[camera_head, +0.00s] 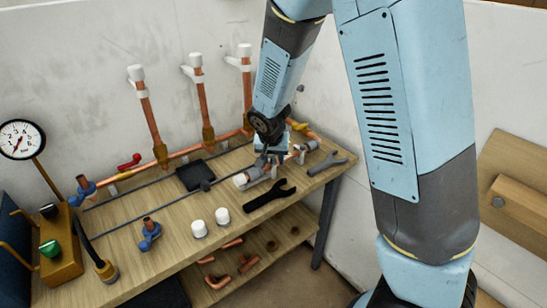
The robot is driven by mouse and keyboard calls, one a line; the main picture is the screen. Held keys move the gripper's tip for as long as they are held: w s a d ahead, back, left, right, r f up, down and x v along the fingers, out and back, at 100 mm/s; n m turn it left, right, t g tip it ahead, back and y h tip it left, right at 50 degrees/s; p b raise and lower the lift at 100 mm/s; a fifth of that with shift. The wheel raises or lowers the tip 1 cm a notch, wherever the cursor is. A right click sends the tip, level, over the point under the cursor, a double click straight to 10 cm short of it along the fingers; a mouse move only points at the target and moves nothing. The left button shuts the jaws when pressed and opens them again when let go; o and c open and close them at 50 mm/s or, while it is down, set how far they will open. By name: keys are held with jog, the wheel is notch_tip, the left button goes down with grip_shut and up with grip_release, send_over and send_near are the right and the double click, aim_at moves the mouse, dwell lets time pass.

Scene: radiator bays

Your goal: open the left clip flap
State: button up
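My gripper (270,159) points down at the right part of the workbench (180,218), just above a grey fitting (255,173) with a white end cap (240,181). The fingers are small and dark here, and I cannot tell whether they are open or touch the fitting. A second grey piece (308,146) lies to the right of the gripper. Which part is the left clip flap is not clear; the gripper partly hides the area between these grey pieces. White clips also sit on the upright copper pipes, the leftmost (136,82) at the left pipe's top.
Two white caps (222,216) stand near the front edge. A black tray (195,175) lies left. A pressure gauge (21,139) stands far left. Copper pipes run behind.

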grip_shut()
jog(key=shift+w+r+g, duration=0.15)
jog(key=shift+g, duration=0.15)
jog(key=shift+w+a+r+g+h, duration=0.3)
jog(key=shift+w+r+g+h, duration=0.05)
jog(key=shift+g+h, duration=0.4)
jog(key=g+h, duration=0.1)
jog(key=w+a+g, duration=0.1)
jog(key=g, duration=0.1)
jog(key=shift+w+r+n+h, duration=0.15)
jog(key=shift+r+n+h, duration=0.2)
jog(key=shift+r+n, duration=0.05)
jog(key=shift+w+a+r+g+h, duration=0.1)
jog(key=shift+w+a+g+h, duration=0.15)
jog(key=shift+g+h, duration=0.2)
jog(key=shift+w+a+r+g+h, duration=0.1)
jog(key=shift+w+g+h, duration=0.25)
jog(key=shift+g, duration=0.15)
jog(key=shift+w+a+n+g+h, duration=0.3)
jog(key=shift+g+h, duration=0.2)
jog(key=shift+g, duration=0.2)
jog(key=shift+w+a+n+g+h, duration=0.2)
jog(key=shift+w+g+h, duration=0.15)
jog(key=shift+g+h, duration=0.25)
